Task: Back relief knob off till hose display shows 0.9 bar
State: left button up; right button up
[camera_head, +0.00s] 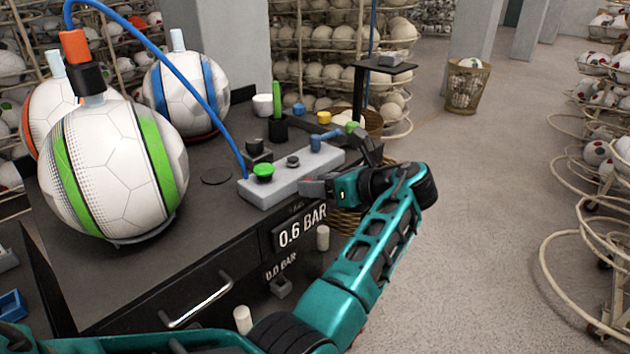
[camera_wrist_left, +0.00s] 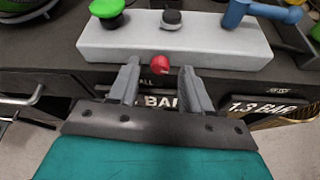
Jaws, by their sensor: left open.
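The red relief knob (camera_wrist_left: 160,64) sticks out of the front face of the grey valve block (camera_wrist_left: 225,52). My left gripper (camera_wrist_left: 159,71) is open, its fingertips on either side of this knob; I cannot tell whether they touch it. The hose display (camera_wrist_left: 262,106) at right in the left wrist view reads 1.3 BAR. In the head view the left gripper (camera_head: 313,188) is at the front of the block (camera_head: 268,190), and the arm hides the hose display. Another display (camera_head: 302,226) there reads 0.6 BAR. My right gripper is not in view.
On the block are a green button (camera_head: 263,170), a black knob (camera_head: 292,161) and a blue handle (camera_head: 322,140). A blue hose (camera_head: 190,70) arches from the block to a green-striped ball (camera_head: 105,170). A lower label reads 0.0 BAR. A drawer handle (camera_head: 198,302) juts out below.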

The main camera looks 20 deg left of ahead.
pick_arm(q)
jog(key=shift+c, duration=0.4)
grip_shut()
